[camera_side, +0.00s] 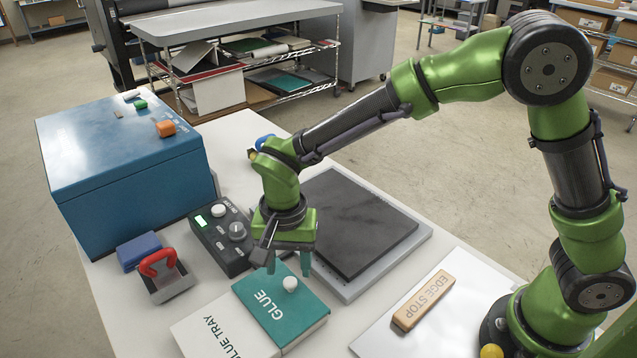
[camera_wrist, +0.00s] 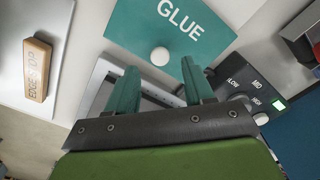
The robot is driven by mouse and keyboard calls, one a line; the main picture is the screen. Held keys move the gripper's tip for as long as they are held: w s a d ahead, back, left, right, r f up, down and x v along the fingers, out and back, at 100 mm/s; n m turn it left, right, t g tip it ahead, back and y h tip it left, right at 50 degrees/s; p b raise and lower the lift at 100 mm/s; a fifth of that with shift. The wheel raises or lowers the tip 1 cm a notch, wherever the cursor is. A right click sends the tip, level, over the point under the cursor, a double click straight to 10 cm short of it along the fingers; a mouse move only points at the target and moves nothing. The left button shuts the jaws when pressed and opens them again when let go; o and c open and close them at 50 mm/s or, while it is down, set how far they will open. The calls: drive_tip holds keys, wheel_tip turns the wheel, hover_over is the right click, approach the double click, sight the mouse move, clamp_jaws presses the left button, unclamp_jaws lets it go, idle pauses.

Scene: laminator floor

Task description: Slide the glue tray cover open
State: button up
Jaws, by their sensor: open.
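The glue tray (camera_side: 217,339) is a white box at the front of the table, lettered "GLUE TRAY". Its teal cover (camera_side: 267,298), lettered "GLUE", lies over the right part of the tray and carries a white round knob (camera_side: 290,284). The cover (camera_wrist: 200,22) and knob (camera_wrist: 160,56) also show in the wrist view. My gripper (camera_side: 289,270) has teal fingers, open and empty, pointing down just behind the knob in the side view. In the wrist view the fingers (camera_wrist: 157,85) are spread apart, with the knob beyond their tips, apparently not touching.
A black control box (camera_side: 232,259) with a dial stands left of my gripper. A dark plate on a grey base (camera_side: 385,270) lies to the right. A wooden edge stop (camera_side: 423,300), a red-handled tool (camera_side: 165,270) and a blue machine (camera_side: 125,175) are also nearby.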

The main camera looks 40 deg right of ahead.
sight(290, 281)
drive_tip(key=shift+f, duration=1.85)
clamp_jaws()
